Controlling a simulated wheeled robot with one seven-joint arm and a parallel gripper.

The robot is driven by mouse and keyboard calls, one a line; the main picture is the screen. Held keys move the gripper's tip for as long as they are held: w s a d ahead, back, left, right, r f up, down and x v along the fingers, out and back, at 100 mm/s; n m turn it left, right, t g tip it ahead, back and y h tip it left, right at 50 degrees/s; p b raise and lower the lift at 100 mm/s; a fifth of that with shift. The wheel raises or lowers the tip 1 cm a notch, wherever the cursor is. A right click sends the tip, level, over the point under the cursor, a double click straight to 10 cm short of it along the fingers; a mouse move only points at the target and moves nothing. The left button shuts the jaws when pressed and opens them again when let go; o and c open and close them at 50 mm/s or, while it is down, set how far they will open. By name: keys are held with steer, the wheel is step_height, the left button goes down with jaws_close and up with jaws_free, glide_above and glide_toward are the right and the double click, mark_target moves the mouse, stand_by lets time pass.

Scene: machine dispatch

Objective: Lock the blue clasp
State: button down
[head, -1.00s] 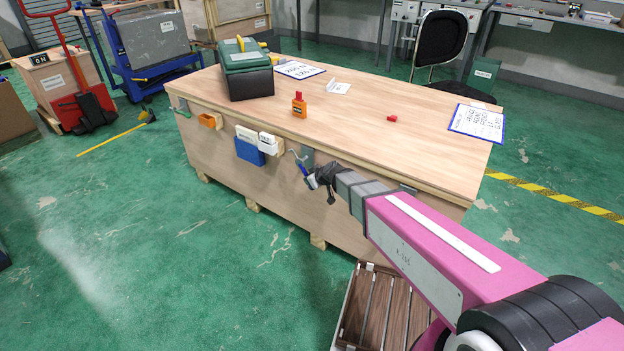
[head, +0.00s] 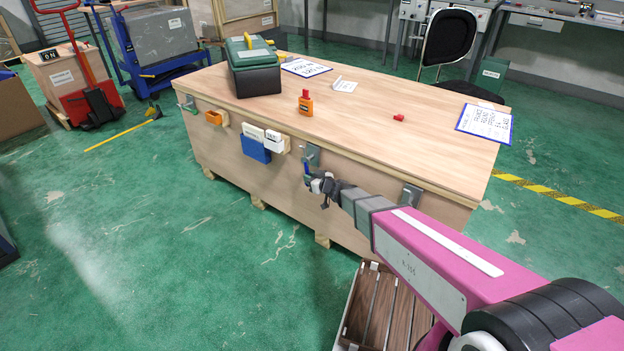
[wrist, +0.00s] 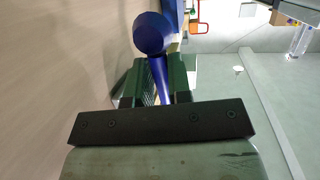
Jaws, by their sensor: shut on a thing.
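The blue clasp (head: 307,169) is on the front side of the wooden crate (head: 260,185), below a grey metal plate (head: 312,152) near the lid's edge. Its blue lever stands roughly upright in the head view. My gripper (head: 322,185) is at the lever, close to the crate's front face. In the wrist view, the blue lever with its round knob (wrist: 152,33) runs between the fingers of my gripper (wrist: 163,85), which is shut on it. Whether the clasp's loop sits on its catch is too small to tell.
The lid carries a green toolbox (head: 252,68), an orange bottle (head: 305,104), a small red part (head: 398,117) and signs. A green clasp (head: 187,105), an orange holder (head: 215,118) and a blue bin (head: 256,149) are on the front. A slatted wooden crate (head: 372,310) stands below my arm.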

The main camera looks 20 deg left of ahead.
steer(key=shift+w+a+f+y, duration=0.2)
steer(key=shift+a+y, duration=0.15)
steer(key=shift+y, duration=0.15)
steer(key=shift+a, duration=0.1)
stand_by(0.3)
steer(key=c, duration=1.1)
jaws_free()
steer(key=shift+o, duration=0.2)
steer(key=shift+s, duration=0.1)
steer(key=v, duration=1)
steer(key=shift+s+d, duration=0.2)
steer(key=shift+d, duration=0.15)
steer(key=shift+s+f, duration=0.15)
